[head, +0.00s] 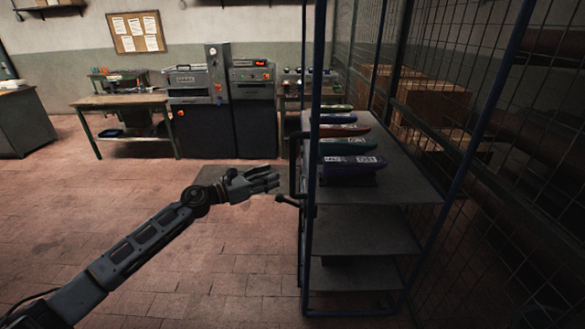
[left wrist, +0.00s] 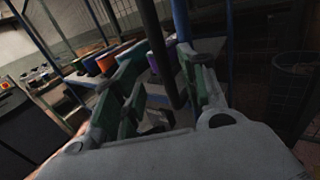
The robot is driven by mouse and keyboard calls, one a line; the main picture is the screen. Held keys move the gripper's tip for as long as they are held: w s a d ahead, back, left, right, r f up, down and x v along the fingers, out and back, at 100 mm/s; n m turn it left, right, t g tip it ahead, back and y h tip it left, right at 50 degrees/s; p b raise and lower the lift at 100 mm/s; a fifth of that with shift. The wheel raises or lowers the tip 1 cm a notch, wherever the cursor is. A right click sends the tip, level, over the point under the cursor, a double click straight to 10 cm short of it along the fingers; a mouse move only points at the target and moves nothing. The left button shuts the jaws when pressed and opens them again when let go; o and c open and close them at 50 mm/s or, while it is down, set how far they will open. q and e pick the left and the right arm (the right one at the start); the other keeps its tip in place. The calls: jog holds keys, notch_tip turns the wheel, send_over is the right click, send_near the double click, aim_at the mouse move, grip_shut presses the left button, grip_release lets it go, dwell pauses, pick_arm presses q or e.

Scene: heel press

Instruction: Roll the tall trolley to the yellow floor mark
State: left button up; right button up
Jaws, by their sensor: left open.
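The tall trolley (head: 307,235) stands at the right of the head view, with a blue upright frame and grey shelves. A dark vertical handle bar (head: 293,165) is on its left side. My left gripper (head: 270,183) is open, just left of this bar. In the left wrist view, the fingers of my left gripper (left wrist: 160,72) are spread, and a dark upright bar (left wrist: 164,50) shows between them, apparently the handle; I cannot tell whether they touch it. No yellow floor mark shows. My right gripper is not in view.
Several coloured shoe-shaped pieces, one purple (head: 350,168), lie on the trolley's upper shelf (head: 400,180). A wire mesh fence (head: 480,110) with boxes behind runs close along the right. A workbench (head: 120,101) and machines (head: 200,92) stand at the back. The tiled floor (head: 60,215) at left is clear.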

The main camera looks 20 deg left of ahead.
pick_arm(q)
jog(key=shift+p+x, duration=1.25)
jog(key=shift+x, duration=3.55)
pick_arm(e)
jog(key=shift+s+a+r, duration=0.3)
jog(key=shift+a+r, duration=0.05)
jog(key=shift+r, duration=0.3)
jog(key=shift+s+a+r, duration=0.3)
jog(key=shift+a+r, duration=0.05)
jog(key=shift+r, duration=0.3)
pick_arm(q)
jog(key=c, duration=0.8)
grip_shut()
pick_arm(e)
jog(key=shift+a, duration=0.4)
